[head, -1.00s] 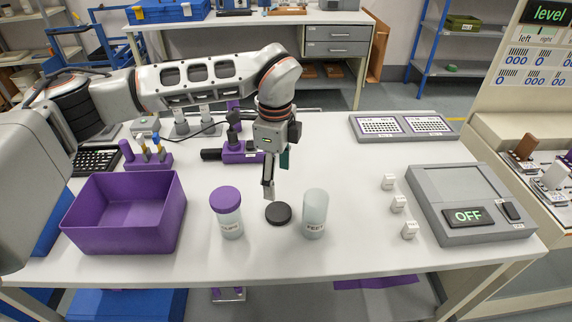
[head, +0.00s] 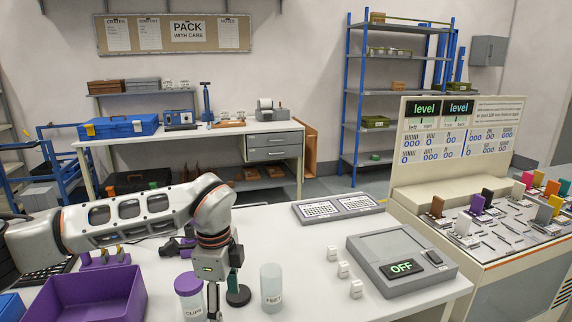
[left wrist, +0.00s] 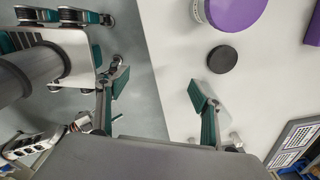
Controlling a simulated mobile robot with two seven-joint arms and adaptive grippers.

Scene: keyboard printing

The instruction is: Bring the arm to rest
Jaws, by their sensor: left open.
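My left arm comes in from the left in the head view, and its gripper (head: 224,292) points down over the table. In the left wrist view its two fingers (left wrist: 157,88) are apart with nothing between them. A black lid (head: 238,296) lies on the table just right of the gripper; it also shows in the left wrist view (left wrist: 222,59). A jar with a purple lid (head: 188,284) stands left of the gripper, partly cut off. A pale cylindrical container (head: 271,287) stands right of the lid. My right gripper is not recognizable in either view.
A purple bin (head: 92,300) stands at the left. A console (head: 480,215) with coloured levers stands right.

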